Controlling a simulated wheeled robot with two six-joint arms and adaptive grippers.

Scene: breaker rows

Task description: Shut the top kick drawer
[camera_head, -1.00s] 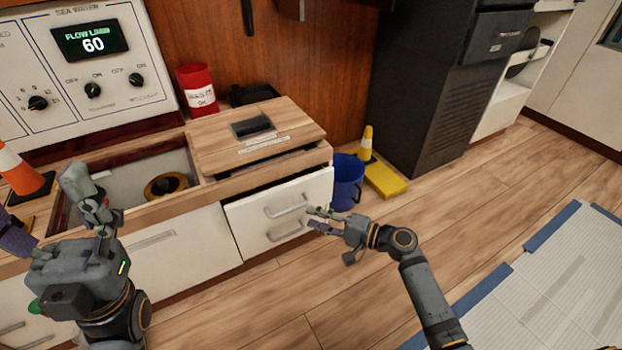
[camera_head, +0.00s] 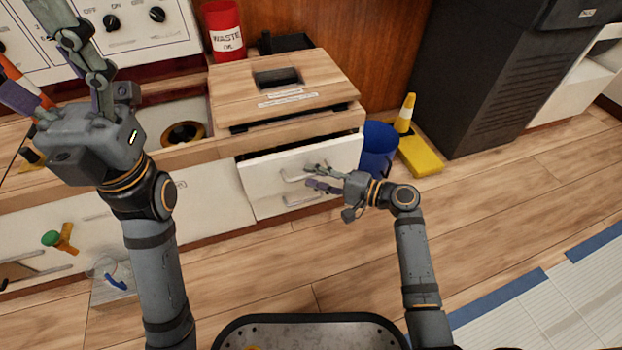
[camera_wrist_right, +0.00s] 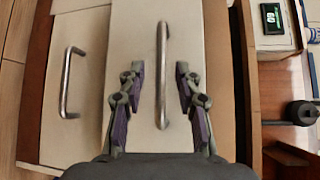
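The top kick drawer (camera_head: 262,173) has a white front with a metal bar handle (camera_wrist_right: 162,75). It stands a little open, with a dark gap behind its upper edge under the wooden counter. My right gripper (camera_head: 313,177) is open at this handle. In the right wrist view the two fingers lie apart on either side of the bar, touching neither; the depth to the drawer front is hard to tell. A second handle (camera_wrist_right: 68,82) sits on the lower front. My left gripper (camera_head: 45,50) is raised over the counter at the left, fingers spread, with nothing visible between them.
A wooden hatch lid (camera_head: 285,92) and a red waste can (camera_head: 223,32) are on the counter.

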